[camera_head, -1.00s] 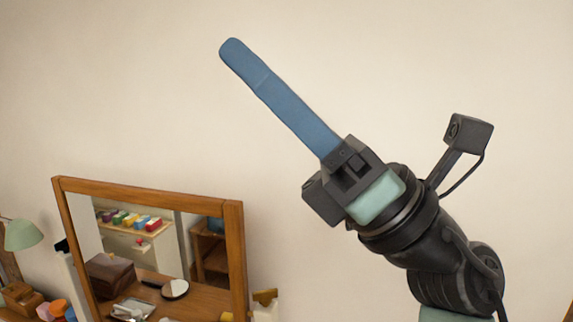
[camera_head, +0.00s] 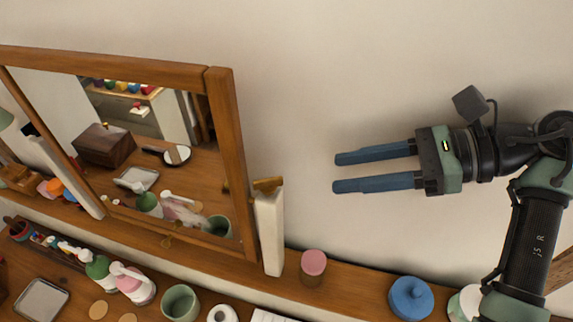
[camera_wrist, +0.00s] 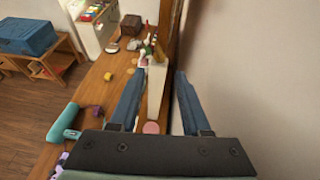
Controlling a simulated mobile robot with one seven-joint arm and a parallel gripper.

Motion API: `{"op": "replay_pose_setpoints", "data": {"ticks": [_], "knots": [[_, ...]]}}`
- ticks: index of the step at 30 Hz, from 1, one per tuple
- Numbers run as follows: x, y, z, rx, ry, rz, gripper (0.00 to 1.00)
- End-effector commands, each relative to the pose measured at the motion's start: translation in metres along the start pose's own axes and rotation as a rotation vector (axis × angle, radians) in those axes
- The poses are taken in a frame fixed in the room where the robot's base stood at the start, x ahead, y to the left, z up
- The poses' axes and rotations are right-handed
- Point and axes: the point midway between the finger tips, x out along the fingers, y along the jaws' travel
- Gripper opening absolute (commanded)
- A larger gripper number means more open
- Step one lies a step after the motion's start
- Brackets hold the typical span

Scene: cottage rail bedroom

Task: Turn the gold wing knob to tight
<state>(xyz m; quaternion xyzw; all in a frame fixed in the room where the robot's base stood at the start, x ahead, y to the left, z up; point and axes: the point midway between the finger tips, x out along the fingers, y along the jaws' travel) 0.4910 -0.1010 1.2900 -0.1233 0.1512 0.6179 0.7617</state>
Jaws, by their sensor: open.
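The gold wing knob (camera_head: 268,184) sits on top of a white post (camera_head: 270,232) at the right side of the tilted wooden-framed mirror (camera_head: 232,150). In the head view its wing lies roughly level, sloping slightly. My gripper (camera_head: 337,173) is open and empty, its two blue fingers pointing left toward the knob, with a clear gap between them and it. In the wrist view, the white post (camera_wrist: 157,82) shows between and beyond the open fingers (camera_wrist: 158,76).
A pink jar (camera_head: 313,265) and a blue lidded pot (camera_head: 410,297) stand on the shelf below my gripper. A green cup (camera_head: 180,302) and bottles stand in front of the mirror. The wall is close behind; the space between fingers and knob is free.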

Motion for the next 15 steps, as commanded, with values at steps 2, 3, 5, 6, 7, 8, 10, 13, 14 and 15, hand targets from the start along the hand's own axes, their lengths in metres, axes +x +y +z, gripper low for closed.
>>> {"op": "replay_pose_setpoints", "data": {"ticks": [2, 3, 5, 6, 7, 8, 10, 13, 14, 15], "knots": [[0.018, 0.001, 0.005, 0.002, -0.004, 0.005, 0.47], [0.027, 0.001, 0.006, 0.003, -0.003, 0.006, 0.47], [0.04, 0.001, 0.006, 0.002, -0.004, 0.005, 0.47], [0.048, 0.001, 0.006, 0.001, -0.003, 0.005, 0.47], [0.054, 0.001, 0.006, 0.002, -0.004, 0.005, 0.47], [0.06, 0.001, 0.006, 0.002, -0.003, 0.004, 0.47], [0.072, 0.001, 0.005, 0.001, -0.003, 0.004, 0.47], [0.085, 0.0, 0.004, 0.002, -0.003, 0.003, 0.47], [0.088, 0.0, 0.004, 0.001, -0.003, 0.002, 0.47], [0.092, 0.0, 0.003, 0.001, -0.002, 0.001, 0.47]]}}
